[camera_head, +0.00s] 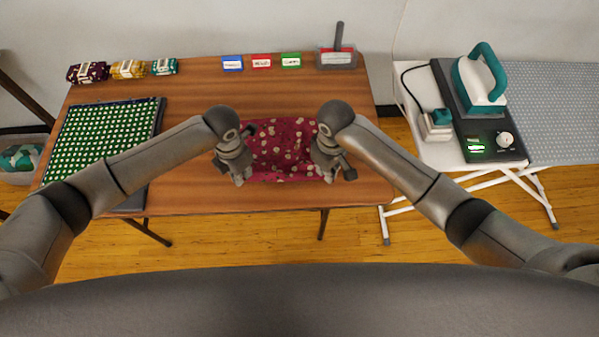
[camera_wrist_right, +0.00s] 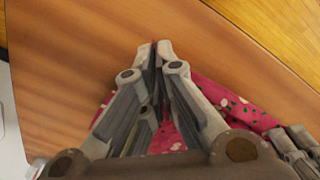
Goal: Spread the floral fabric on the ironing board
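The floral fabric (camera_head: 280,145), dark red with pale flowers, lies bunched on the wooden table between my two grippers. In the right wrist view it shows as a pink-red patch (camera_wrist_right: 232,101) behind the fingers. My right gripper (camera_head: 345,176) is at the fabric's right side. The ironing board (camera_head: 570,110), with a grey dotted cover, stands at the right.
A teal iron (camera_head: 482,78) stands on its station (camera_head: 455,105) at the board's near end. Fabric rolls (camera_head: 127,70), small labelled cards (camera_head: 261,61) and a bin (camera_head: 336,58) line the back edge. A floor gap separates table and board.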

